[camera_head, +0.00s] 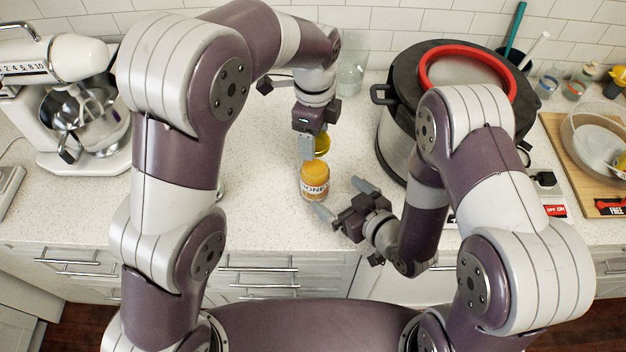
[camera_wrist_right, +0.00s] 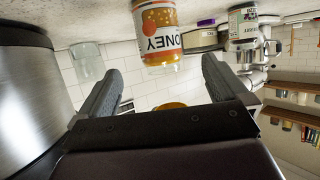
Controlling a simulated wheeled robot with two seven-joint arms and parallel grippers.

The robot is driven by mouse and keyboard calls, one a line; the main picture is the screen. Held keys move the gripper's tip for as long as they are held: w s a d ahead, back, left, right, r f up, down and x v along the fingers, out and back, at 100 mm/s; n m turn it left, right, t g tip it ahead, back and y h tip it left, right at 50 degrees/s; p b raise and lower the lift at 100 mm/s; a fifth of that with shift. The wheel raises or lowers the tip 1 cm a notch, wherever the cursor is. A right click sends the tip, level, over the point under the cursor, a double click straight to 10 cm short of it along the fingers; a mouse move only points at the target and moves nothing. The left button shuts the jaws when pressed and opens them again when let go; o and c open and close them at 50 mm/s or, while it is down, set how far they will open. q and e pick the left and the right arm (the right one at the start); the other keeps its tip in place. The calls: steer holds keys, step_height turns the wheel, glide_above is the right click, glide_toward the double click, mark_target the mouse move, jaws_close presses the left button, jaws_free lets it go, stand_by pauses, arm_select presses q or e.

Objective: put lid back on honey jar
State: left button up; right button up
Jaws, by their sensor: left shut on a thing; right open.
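The honey jar (camera_head: 315,188) stands upright on the counter, its orange-yellow top facing up. It appears upside down in the right wrist view (camera_wrist_right: 160,38), beyond the fingertips. My left gripper (camera_head: 311,148) is shut on the yellow lid (camera_head: 323,144), just behind the jar in the head view and apart from it. A yellow curved piece (camera_wrist_right: 172,105), seemingly the lid, shows partly behind my gripper's body in the wrist view. My right gripper (camera_head: 343,199) is open and empty, low beside the jar on its right front. Part of the lid is hidden by the left finger.
A large steel cooker (camera_head: 395,140) with a red-ringed lid stands to the right. A stand mixer (camera_head: 85,150) is at the left. A clear glass (camera_head: 352,75) stands at the back. The counter left of the jar (camera_head: 255,185) is clear; its front edge is close.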

arm_select(q)
steer(key=shift+w, duration=0.1)
arm_select(e)
steer(key=x, duration=1.1)
arm_select(q)
steer(key=shift+d, duration=0.1)
arm_select(e)
steer(key=shift+a, duration=0.1)
steer(key=c, duration=1.5)
arm_select(q)
glide_above(315, 166)
steer(key=shift+f, duration=2.45)
steer(key=shift+f, duration=0.9)
steer(key=shift+f, duration=0.75)
arm_select(e)
steer(key=shift+r, duration=0.1)
